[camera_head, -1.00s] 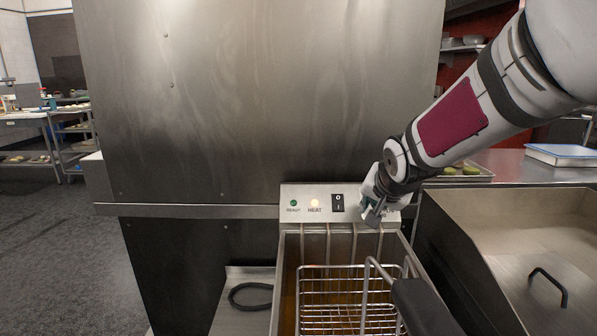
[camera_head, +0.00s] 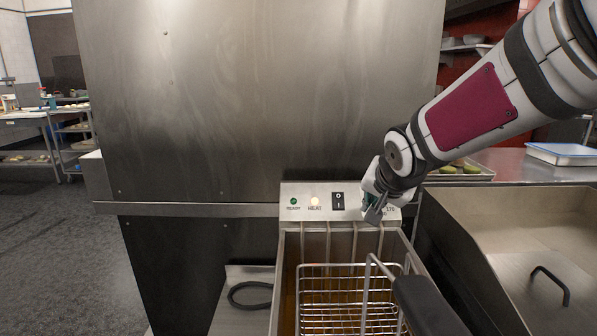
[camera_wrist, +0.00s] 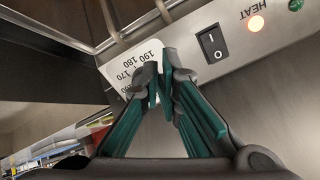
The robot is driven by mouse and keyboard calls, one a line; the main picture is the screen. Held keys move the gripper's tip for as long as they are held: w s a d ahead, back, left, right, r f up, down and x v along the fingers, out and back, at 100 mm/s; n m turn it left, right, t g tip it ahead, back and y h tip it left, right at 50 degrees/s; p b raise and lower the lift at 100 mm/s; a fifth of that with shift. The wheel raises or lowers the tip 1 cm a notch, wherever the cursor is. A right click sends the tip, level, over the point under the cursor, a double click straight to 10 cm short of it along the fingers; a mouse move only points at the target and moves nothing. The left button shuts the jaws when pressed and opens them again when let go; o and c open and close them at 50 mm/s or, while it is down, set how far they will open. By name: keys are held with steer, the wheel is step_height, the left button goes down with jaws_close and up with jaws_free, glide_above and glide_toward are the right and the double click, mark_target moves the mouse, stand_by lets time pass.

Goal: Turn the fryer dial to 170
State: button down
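The fryer's control panel (camera_head: 318,192) is a pale metal plate at the back of the fryer. In the wrist view its temperature scale (camera_wrist: 128,68) shows printed marks, with 170, 180 and 190 readable, beside my fingers. My gripper (camera_head: 374,212) is at the right part of the panel. In the wrist view my gripper (camera_wrist: 160,75) has its green-lined fingers angled together, tips close to each other at the scale. The dial knob is hidden by the fingers, so its setting and whether the fingertips hold it cannot be told.
A black power switch (camera_head: 338,201), a lit heat lamp (camera_head: 315,202) and a green ready lamp (camera_head: 294,202) are left of my gripper. A wire basket (camera_head: 345,300) with a black handle (camera_head: 426,305) stands below, in front. A metal lid (camera_head: 545,285) is right.

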steer(key=shift+p+v, duration=0.45)
steer(key=shift+v, duration=1.35)
steer(key=shift+w, duration=0.1)
